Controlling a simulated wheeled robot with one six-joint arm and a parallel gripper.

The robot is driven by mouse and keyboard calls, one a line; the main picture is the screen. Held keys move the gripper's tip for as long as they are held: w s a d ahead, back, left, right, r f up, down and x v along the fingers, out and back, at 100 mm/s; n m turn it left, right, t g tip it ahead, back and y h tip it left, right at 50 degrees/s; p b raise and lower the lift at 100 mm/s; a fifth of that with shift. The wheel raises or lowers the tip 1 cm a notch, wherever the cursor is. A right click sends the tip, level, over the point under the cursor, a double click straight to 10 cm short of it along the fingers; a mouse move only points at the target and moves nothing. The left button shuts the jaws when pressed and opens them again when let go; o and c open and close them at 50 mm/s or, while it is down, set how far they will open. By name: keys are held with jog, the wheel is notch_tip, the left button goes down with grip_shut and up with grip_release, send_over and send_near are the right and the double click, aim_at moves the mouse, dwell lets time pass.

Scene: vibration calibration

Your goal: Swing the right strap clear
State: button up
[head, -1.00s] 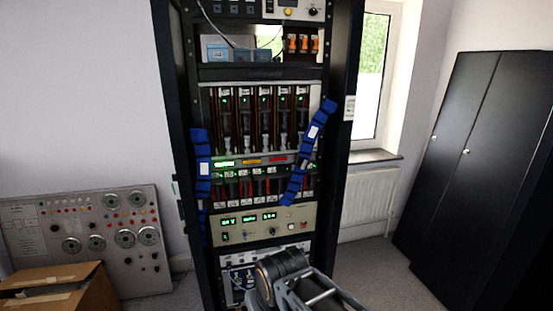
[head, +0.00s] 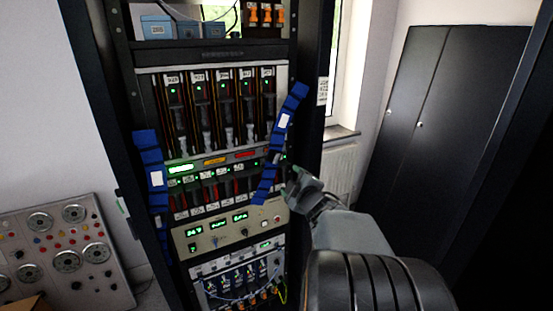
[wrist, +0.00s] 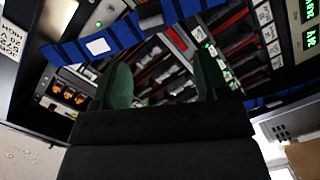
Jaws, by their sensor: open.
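The right strap (head: 283,125) is blue with a white label and hangs slanted across the right side of the rack, its top out at the right post and its lower end further left. My gripper (head: 298,188) is just right of the strap's lower part. In the wrist view the strap (wrist: 125,37) runs across the top, past the tips of the open green fingers of my gripper (wrist: 163,78). I see nothing held; I cannot tell whether the fingers touch the strap. The left strap (head: 151,165) hangs nearly upright at the rack's left side.
The rack (head: 215,55) holds lit modules and a cream panel with green displays (head: 225,230). Loose cables hang low in it. A grey panel with dials (head: 65,250) stands at left. A black cabinet (head: 425,120) stands at right, with a radiator (head: 340,170) behind.

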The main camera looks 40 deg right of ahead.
aim_at(276, 159)
jog(key=w+d+n+p, duration=0.1)
jog(key=w, duration=0.3)
jog(key=w+d+t+y+p, duration=0.1)
jog(key=w, duration=0.3)
jog(key=w+d+n+p, duration=0.1)
jog(key=w, duration=0.3)
jog(key=shift+w+r+n+y, duration=0.3)
jog(key=shift+r, duration=0.1)
jog(key=shift+c, duration=0.3)
